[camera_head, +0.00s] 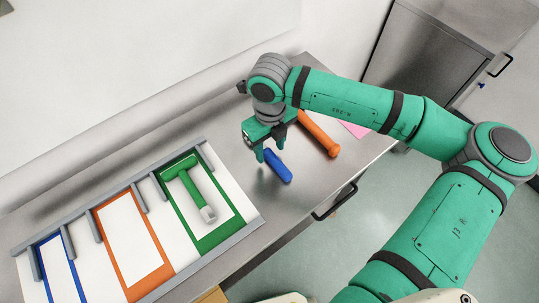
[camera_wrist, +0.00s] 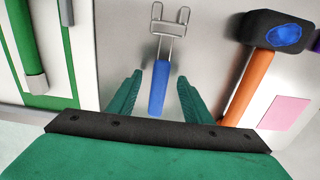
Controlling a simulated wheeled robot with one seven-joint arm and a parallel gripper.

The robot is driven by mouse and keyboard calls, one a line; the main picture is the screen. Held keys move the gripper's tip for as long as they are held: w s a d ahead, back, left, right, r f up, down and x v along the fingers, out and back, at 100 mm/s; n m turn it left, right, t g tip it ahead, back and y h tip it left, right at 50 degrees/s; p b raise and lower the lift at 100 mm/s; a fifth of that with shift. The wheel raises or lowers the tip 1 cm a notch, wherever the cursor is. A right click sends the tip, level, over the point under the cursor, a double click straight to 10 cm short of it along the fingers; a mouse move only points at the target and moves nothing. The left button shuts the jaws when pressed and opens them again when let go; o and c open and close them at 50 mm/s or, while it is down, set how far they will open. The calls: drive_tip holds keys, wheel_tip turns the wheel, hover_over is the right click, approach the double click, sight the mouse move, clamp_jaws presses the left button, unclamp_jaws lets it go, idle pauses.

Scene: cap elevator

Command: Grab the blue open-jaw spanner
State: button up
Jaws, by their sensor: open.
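The blue open-jaw spanner lies on the metal table; its blue handle (camera_head: 278,165) shows in the head view, with its upper end near my gripper. In the wrist view the whole spanner (camera_wrist: 159,88) shows, its grey forked jaw at the top and its blue handle pointing down. My gripper (camera_head: 268,154) is open above the table. In the wrist view its two green fingers (camera_wrist: 158,100) stand on either side of the blue handle, with a gap on both sides. They do not appear to touch it. The forked jaw is hidden in the head view.
A hammer with an orange handle (camera_head: 319,134) lies right of the spanner; its dark head (camera_wrist: 278,32) shows in the wrist view. A pink sheet (camera_head: 354,129) lies beyond it. Left is a grey-railed rack (camera_head: 232,232) with coloured frames; a green-handled tool (camera_head: 188,186) lies in the green one.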

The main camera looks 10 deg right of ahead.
drive_tip(key=shift+w+f, duration=0.1)
drive_tip(key=shift+f, duration=0.75)
clamp_jaws()
drive_tip(key=shift+w+d, duration=0.1)
drive_tip(key=shift+r, duration=0.5)
wheel_tip(320, 180, up, 3)
drive_tip(key=shift+f, duration=0.15)
drive_tip(key=s+a+r, duration=0.2)
drive_tip(key=s+r, duration=0.2)
drive_tip(key=s, duration=0.2)
drive_tip(key=s+a+r, duration=0.3)
drive_tip(key=s+r, duration=0.2)
drive_tip(key=s, duration=0.2)
drive_tip(key=shift+a+r, duration=0.15)
drive_tip(key=shift+a, duration=0.15)
